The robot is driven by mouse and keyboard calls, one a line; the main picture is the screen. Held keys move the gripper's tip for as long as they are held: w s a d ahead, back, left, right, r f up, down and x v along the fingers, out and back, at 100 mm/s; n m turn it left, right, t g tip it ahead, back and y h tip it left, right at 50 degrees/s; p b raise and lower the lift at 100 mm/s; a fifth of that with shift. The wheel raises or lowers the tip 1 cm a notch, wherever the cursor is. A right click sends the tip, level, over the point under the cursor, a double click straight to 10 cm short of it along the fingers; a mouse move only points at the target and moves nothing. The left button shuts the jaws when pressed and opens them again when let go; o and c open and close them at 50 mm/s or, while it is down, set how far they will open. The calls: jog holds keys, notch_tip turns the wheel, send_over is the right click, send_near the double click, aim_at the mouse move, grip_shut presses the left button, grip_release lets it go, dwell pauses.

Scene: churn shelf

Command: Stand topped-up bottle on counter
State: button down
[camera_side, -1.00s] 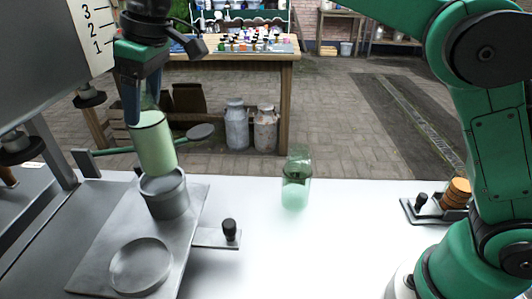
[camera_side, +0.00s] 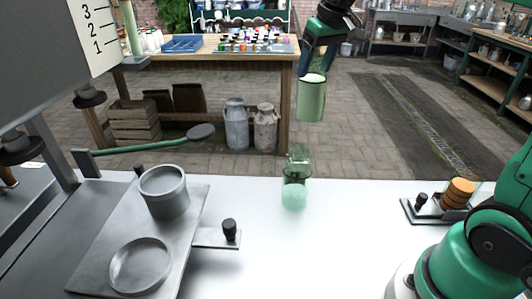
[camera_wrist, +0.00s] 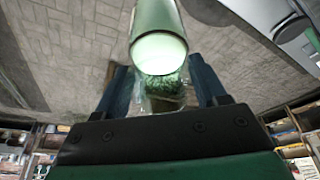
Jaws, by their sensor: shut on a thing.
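My gripper (camera_side: 314,68) is shut on a green bottle (camera_side: 311,101) by its clear upper part. The bottle hangs nearly upright in the air, above and a little right of a second bottle. Pale green liquid fills its lower part. In the wrist view the held bottle (camera_wrist: 158,25) shows with its pale liquid surface, between my two dark fingers. The second green glass bottle (camera_side: 295,191) stands upright on the white counter (camera_side: 350,245), with liquid in its lower part and clear glass above.
A grey cup (camera_side: 167,196) and a shallow round dish (camera_side: 141,266) sit on the metal plate at left. A small dark stand with stacked brown discs (camera_side: 457,193) is at right. The counter between the standing bottle and that stand is clear.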

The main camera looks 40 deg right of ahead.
jog(key=s+a+f+m, duration=0.1)
jog(key=s+f, duration=1)
jog(key=shift+a, duration=0.25)
jog(key=shift+f, duration=0.25)
dwell(0.4)
jog(key=shift+f, duration=0.6)
jog(key=shift+f, duration=0.65)
dwell(0.5)
